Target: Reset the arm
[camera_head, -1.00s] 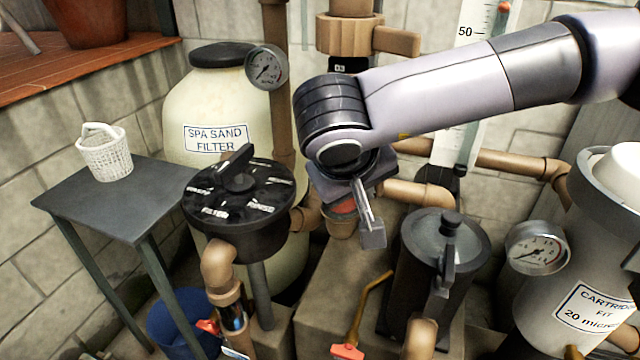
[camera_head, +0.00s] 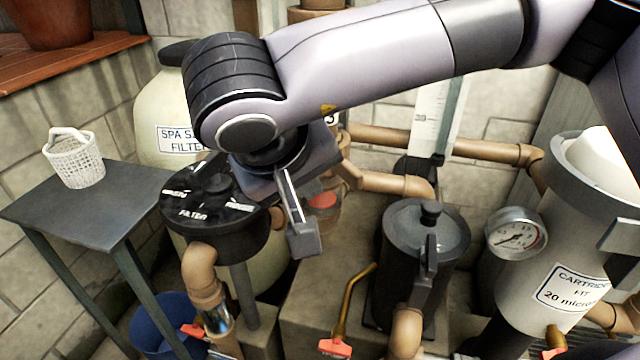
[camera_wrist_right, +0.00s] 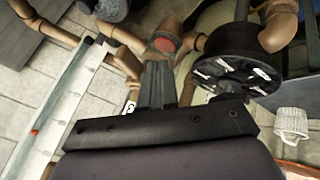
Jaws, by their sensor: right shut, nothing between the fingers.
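My right arm comes in from the upper right in the head view. Its gripper (camera_head: 303,243) hangs pointing down in front of the pipework, between the black valve head (camera_head: 215,205) and the dark lidded pot (camera_head: 427,235). The gripper is shut with nothing between its fingers. In the right wrist view the shut fingers (camera_wrist_right: 158,80) point toward the pipes and a red round cap (camera_wrist_right: 164,45). My arm hides part of the sand filter tank (camera_head: 150,115) and its label. My left gripper is not in view.
A grey table (camera_head: 95,215) with a white basket (camera_head: 75,160) stands at the left. A blue bucket (camera_head: 160,325) is on the floor below. A white cartridge filter (camera_head: 590,225) with a gauge (camera_head: 515,235) stands at right. Red-handled valves (camera_head: 335,347) sit low in front.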

